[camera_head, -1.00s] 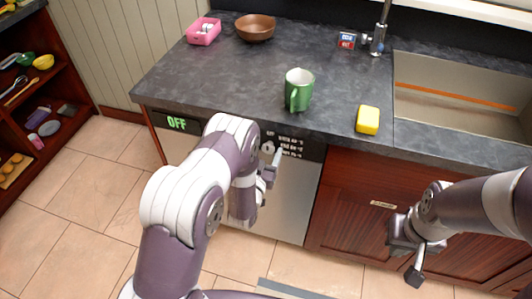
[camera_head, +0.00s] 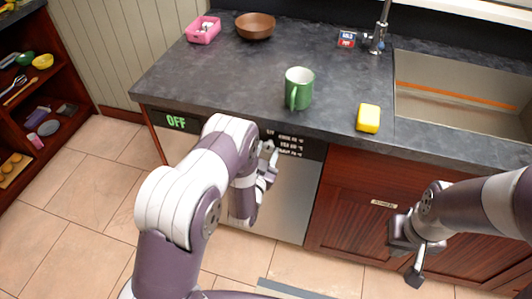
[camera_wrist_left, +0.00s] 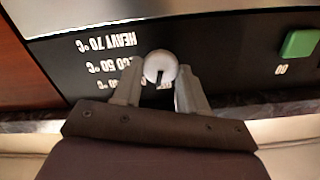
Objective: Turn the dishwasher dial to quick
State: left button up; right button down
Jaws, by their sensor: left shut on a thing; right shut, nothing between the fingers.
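The dishwasher (camera_head: 285,197) has a dark control panel under the counter, with a green OFF display (camera_head: 176,122) at its left. In the left wrist view, the round white dial (camera_wrist_left: 160,66) has a dark pointer mark on its lower part. Printed lines beside it appear upside down; HEAVY 70 and ECO 50 can be read, and the line by the fingers is partly hidden. My left gripper (camera_head: 268,160) is at the panel, its fingers (camera_wrist_left: 160,82) shut on the dial from both sides. My right gripper (camera_head: 415,262) is shut and empty before the wooden cabinet.
A green button (camera_wrist_left: 299,44) is at the right in the wrist view. A green mug (camera_head: 298,88) stands near the counter edge above the dial, with a yellow sponge (camera_head: 368,118) to its right. The sink (camera_head: 460,80) is further right.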

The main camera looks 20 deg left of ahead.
pick_arm(q)
jog(key=m+b, duration=0.1)
jog(key=m, duration=0.4)
jog(key=shift+d, duration=0.1)
jog(key=shift+m, duration=0.3)
dwell(0.4)
jog(key=o, duration=1)
jog(key=shift+s, duration=0.1)
jog(key=s, duration=1.2)
jog(key=shift+s+a, duration=0.2)
jog(key=shift+s, duration=0.1)
